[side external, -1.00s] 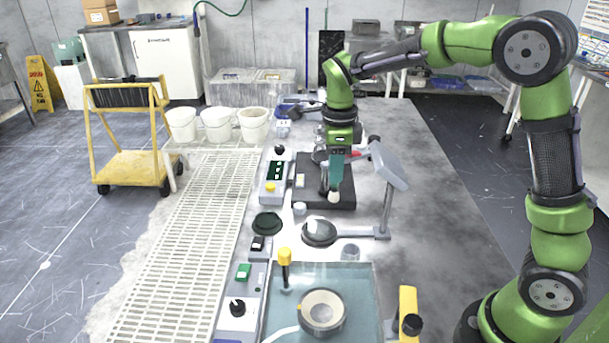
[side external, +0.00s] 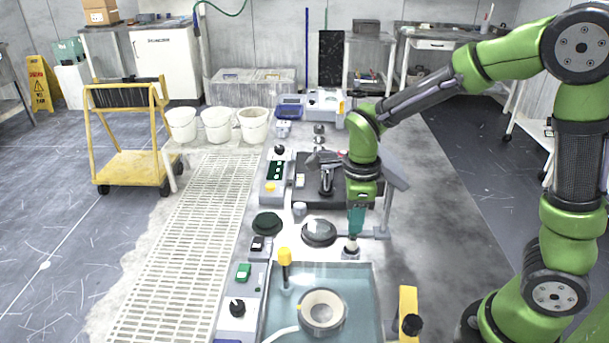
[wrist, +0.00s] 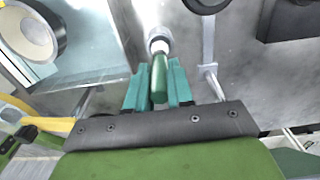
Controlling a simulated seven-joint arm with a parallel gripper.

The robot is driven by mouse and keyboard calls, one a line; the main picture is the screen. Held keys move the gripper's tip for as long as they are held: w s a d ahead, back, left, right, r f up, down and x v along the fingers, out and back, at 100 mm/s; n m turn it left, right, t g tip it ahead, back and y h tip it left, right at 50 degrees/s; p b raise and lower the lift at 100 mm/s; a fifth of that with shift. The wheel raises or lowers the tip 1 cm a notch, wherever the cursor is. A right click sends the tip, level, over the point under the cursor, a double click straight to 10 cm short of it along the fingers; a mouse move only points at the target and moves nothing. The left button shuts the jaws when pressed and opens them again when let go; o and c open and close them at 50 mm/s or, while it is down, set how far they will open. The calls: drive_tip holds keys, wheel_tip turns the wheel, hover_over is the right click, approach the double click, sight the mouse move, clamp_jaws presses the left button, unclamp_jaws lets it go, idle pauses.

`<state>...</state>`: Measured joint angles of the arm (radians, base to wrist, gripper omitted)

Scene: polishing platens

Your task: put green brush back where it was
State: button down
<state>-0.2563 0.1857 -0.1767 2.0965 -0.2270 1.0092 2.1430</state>
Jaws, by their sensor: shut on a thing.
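My gripper (side external: 357,222) points down and is shut on the green brush (wrist: 159,80). In the wrist view the teal fingers (wrist: 158,68) stand on either side of its green handle. The brush's pale tip is down at a small round cup (side external: 352,252), near the back edge of the blue-grey water tray. The cup also shows around the tip in the wrist view (wrist: 158,34). I cannot tell whether the tip is inside the cup or just above it. In the side view the fingers hide most of the handle.
The water tray (side external: 376,300) with a round ring (side external: 323,311) lies just in front of the cup. A dark round disc (side external: 319,231) is to its left, and a lamp or magnifier stand (side external: 387,215) rises close on the right. A yellow-topped post (side external: 284,257) stands at the tray's left.

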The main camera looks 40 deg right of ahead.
drive_tip(key=shift+f, duration=1.95)
drive_tip(key=shift+f, duration=0.1)
drive_tip(key=c, duration=1)
unclamp_jaws()
